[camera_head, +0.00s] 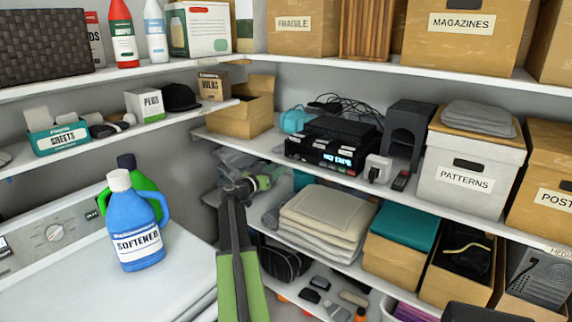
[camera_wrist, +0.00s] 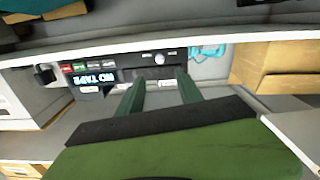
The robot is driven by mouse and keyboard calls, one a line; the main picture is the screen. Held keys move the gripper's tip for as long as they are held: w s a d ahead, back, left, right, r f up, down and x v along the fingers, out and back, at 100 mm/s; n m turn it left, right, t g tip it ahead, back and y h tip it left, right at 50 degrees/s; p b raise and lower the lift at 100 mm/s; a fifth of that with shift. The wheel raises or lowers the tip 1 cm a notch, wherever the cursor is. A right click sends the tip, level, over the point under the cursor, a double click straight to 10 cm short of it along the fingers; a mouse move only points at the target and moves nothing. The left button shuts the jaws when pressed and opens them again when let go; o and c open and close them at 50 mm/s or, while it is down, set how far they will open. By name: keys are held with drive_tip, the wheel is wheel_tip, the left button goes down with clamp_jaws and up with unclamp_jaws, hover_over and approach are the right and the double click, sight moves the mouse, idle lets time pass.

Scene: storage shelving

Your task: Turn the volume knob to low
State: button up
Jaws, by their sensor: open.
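A black device (camera_head: 325,153) with a lit "NO TAPE" display sits on the middle shelf in the head view. It shows upside down in the wrist view (camera_wrist: 122,68). A small round pale knob (camera_wrist: 159,58) is on its front panel; its markings are too small to read. I cannot make out this knob in the head view. My gripper (camera_wrist: 158,80) is open and empty, its two green fingers pointing at the panel with the knob roughly between them in the picture. I cannot tell whether they touch the panel. In the head view my gripper (camera_head: 264,182) is below and left of the device.
The shelf (camera_head: 400,184) carries a cardboard box (camera_head: 240,118) left of the device, and an adapter (camera_head: 377,168) and a white "PATTERNS" box (camera_head: 466,178) to its right. Folded cloths (camera_head: 326,217) lie on the shelf below. A blue softener bottle (camera_head: 134,222) stands on the washer at left.

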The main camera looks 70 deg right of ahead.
drive_tip(key=v, duration=0.5)
drive_tip(key=shift+a, duration=0.25)
drive_tip(key=m, duration=0.2)
approach(295, 158)
drive_tip(key=x, duration=0.7)
drive_tip(key=shift+s+d+r, duration=0.1)
drive_tip(key=shift+s+d, duration=0.05)
drive_tip(key=shift+d, duration=0.25)
clamp_jaws()
